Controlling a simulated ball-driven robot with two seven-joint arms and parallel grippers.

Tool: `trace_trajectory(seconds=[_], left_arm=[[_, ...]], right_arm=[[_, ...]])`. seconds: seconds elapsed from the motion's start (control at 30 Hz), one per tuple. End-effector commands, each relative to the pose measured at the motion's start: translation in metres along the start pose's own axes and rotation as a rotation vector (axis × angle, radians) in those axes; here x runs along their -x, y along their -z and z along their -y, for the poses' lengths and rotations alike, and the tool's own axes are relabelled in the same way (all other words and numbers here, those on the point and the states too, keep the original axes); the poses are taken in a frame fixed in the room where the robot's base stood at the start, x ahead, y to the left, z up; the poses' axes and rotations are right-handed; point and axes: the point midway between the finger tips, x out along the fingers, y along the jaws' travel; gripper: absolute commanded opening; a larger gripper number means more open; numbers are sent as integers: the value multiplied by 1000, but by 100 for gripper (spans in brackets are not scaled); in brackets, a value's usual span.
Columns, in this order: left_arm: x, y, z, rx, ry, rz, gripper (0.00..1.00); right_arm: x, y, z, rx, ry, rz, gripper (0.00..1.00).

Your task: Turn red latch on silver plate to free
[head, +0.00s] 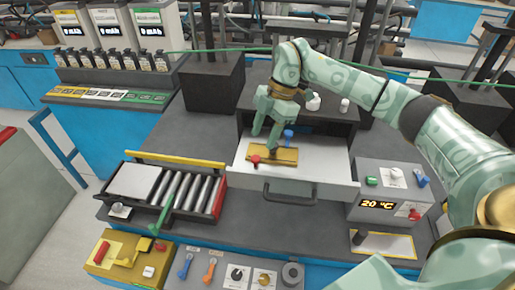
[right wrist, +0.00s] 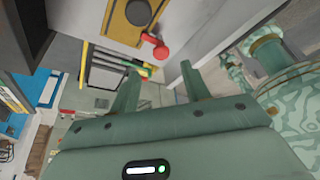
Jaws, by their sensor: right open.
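A red latch (head: 254,160) sits at the left front of a gold plate (head: 287,157) in the pulled-out, pale grey drawer (head: 320,172). I cannot make out a separate silver plate. My right gripper (head: 265,136) points down above the gold plate, close to the latch, with its fingers apart and nothing between them. In the right wrist view the red latch (right wrist: 155,46) shows beyond the fingertips, on a pale surface beside the gold plate (right wrist: 132,14). A blue knob (head: 288,134) stands behind the gold plate. My left gripper is out of view.
The drawer handle (head: 290,193) juts out in front. A roller tray (head: 165,190) stands at left. A control box (head: 390,195) with a temperature display and another red lever (head: 414,214) stands at right. Dark posts rise behind the drawer.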

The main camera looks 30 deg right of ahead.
Motion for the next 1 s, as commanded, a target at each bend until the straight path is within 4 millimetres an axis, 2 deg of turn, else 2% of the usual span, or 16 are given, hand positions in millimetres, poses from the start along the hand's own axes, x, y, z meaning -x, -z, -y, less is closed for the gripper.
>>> trace_trajectory(seconds=[0.13,0.3,0.43,0.67,0.73,0.83,0.87,1.0], left_arm=[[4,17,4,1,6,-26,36],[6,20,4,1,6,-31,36],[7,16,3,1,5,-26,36],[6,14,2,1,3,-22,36],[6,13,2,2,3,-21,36],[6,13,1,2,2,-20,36],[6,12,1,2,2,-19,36],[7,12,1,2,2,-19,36]], right_arm=[[-31,1,1,-2,3,-2,47],[-53,0,0,0,0,-2,47],[-60,0,0,-1,0,-1,47],[-61,0,0,0,-1,0,47],[-60,0,0,0,-1,0,33],[-60,0,0,0,-1,-1,5],[-60,0,0,0,-1,-1,2],[-60,0,0,1,0,-1,2]])
